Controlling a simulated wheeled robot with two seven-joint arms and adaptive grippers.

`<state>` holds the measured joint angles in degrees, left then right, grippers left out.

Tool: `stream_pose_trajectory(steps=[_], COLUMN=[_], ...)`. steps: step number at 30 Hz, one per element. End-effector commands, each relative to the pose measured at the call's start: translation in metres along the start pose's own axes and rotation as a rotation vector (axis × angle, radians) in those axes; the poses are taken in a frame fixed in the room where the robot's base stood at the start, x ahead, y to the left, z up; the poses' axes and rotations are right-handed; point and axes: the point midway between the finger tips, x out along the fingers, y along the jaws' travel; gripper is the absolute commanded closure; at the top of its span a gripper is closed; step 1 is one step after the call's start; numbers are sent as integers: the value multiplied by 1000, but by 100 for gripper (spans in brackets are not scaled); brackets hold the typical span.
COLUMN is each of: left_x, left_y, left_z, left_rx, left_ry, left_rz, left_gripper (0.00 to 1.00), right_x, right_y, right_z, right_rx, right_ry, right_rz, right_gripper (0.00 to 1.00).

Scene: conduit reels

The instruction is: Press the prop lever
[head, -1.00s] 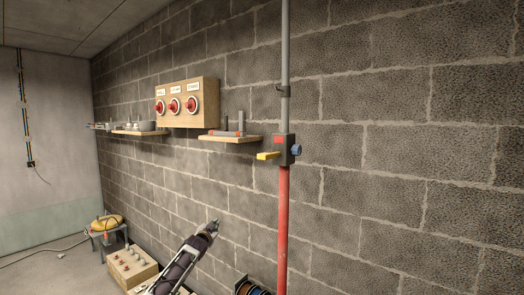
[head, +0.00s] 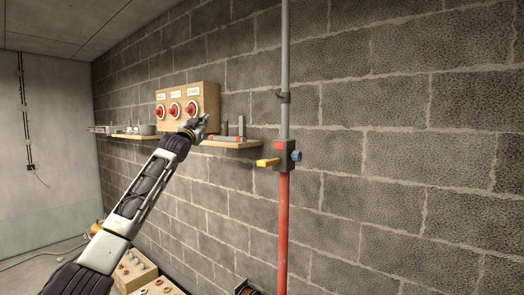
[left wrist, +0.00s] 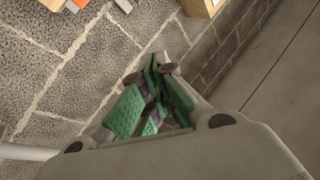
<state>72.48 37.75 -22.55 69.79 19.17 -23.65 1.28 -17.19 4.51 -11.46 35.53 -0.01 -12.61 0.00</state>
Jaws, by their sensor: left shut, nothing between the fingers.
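The prop (head: 283,220) is an upright pole, grey above and red below, standing in front of the block wall. A grey box on it carries a red square, a blue knob (head: 296,156) on the right and a yellow lever (head: 268,162) pointing left. My left gripper (head: 204,120) is raised to the left of the lever and above it, in front of the shelf and apart from the lever. In the left wrist view its green-padded fingers (left wrist: 152,98) are shut and empty. The lever is not clearly seen there. My right gripper is not in view.
A wooden panel (head: 211,92) with several red knobs hangs behind my left gripper. A shelf (head: 240,144) holding grey and orange pieces sits between it and the prop. Wooden boxes (head: 136,272) stand on the floor. The wall right of the prop is clear.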

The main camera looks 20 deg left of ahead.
Motion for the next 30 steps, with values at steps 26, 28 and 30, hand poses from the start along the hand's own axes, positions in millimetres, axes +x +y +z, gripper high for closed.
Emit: stream_pose_trajectory(steps=[26,28,30], left_x=[-128,-142,-155], left_y=[127,143,156], left_z=[-164,-164,-163], left_rx=[-216,-231,-248], left_ry=[-101,-141,-182], left_rz=[407,451,490], left_gripper=[100,100,100], right_x=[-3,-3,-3], right_y=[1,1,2], right_z=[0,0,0], right_rx=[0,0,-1], right_ry=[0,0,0], right_rz=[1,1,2], right_gripper=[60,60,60])
